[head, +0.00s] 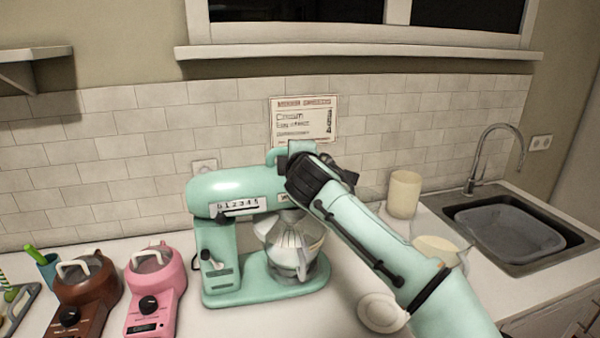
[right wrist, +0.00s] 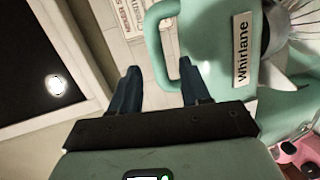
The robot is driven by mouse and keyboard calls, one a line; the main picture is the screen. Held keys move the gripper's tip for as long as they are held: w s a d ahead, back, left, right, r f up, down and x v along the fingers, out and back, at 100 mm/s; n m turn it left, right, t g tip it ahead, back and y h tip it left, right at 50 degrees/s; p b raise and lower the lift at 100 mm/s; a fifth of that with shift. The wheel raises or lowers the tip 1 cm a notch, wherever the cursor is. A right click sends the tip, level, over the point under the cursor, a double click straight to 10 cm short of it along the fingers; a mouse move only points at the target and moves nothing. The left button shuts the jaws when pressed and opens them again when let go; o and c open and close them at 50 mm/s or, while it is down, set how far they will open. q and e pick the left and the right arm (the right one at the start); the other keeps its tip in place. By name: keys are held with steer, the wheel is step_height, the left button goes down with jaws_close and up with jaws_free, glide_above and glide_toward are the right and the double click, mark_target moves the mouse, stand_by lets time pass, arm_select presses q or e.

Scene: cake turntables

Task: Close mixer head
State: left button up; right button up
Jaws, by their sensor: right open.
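The mint-green mixer (head: 262,285) stands on the counter against the tiled wall. Its head (head: 235,187) looks roughly level over the bowl (head: 305,245), with a whisk under it; I cannot tell whether the head is fully down. A loop handle (head: 276,157) sticks up from the head's right end. My right gripper (head: 298,150) is at that end, partly hidden by its own wrist. In the right wrist view the open fingers (right wrist: 163,88) are close to the loop handle (right wrist: 156,42), with the right fingertip by its lower end. Contact is unclear. My left gripper is out of view.
A pink appliance (head: 152,300) and a brown one (head: 85,295) stand left of the mixer. A cream canister (head: 404,194), a cream bowl (head: 436,250) and a small plate (head: 381,312) are to the right, near the sink (head: 510,230). A window sill (head: 360,50) runs above.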

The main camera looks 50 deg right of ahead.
steer(key=b+v, duration=0.1)
steer(key=v, duration=0.5)
steer(key=shift+s+a, duration=0.25)
steer(key=shift+s, duration=0.05)
